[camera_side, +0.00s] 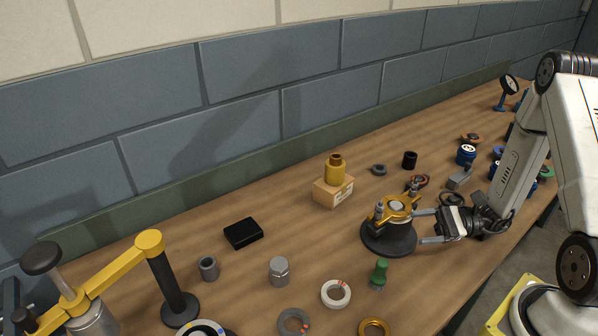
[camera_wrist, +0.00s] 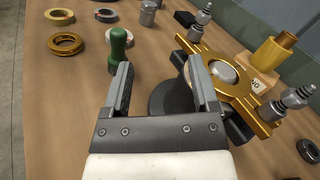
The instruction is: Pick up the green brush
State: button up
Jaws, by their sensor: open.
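The green brush (camera_side: 379,273) stands upright on the wooden table, in front of the round black base of the gold casing. In the wrist view the green brush (camera_wrist: 118,46) is ahead of my left finger, outside the gap between the fingers. My gripper (camera_side: 424,226) is open and empty, with its fingers beside the gold casing (camera_side: 397,207). The wrist view shows my gripper (camera_wrist: 160,84) with the fingers wide apart and the casing (camera_wrist: 222,72) at its right. The brush's lower end is hard to make out.
A gold cylinder (camera_side: 335,171) stands on a cardboard box (camera_side: 333,192) behind the casing. A white ring (camera_side: 336,294), a gold ring (camera_side: 374,328) and a grey cylinder (camera_side: 279,271) lie near the brush. A yellow-armed stand (camera_side: 150,243) is at left.

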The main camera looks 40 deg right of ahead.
aim_at(380, 274)
jog(key=s+a+f+m, duration=0.1)
jog(key=a+m, duration=0.1)
jog(key=s+a+f+m+t, duration=0.1)
jog(key=a+f+m, duration=0.1)
jog(key=a, duration=0.1)
jog(key=s+a+f+m+h, duration=0.1)
jog(key=a+f, duration=0.1)
jog(key=shift+a+f+m+t, duration=0.25)
jog(key=shift+a+m+t, duration=0.05)
jog(key=shift+m+t, duration=0.1)
jog(key=shift+w+a, duration=0.1)
jog(key=shift+a, duration=0.05)
jog(key=shift+x, duration=1.15)
jog(key=shift+w+a, duration=0.1)
jog(key=shift+x, duration=2.45)
jog(key=shift+w, duration=0.1)
grip_shut()
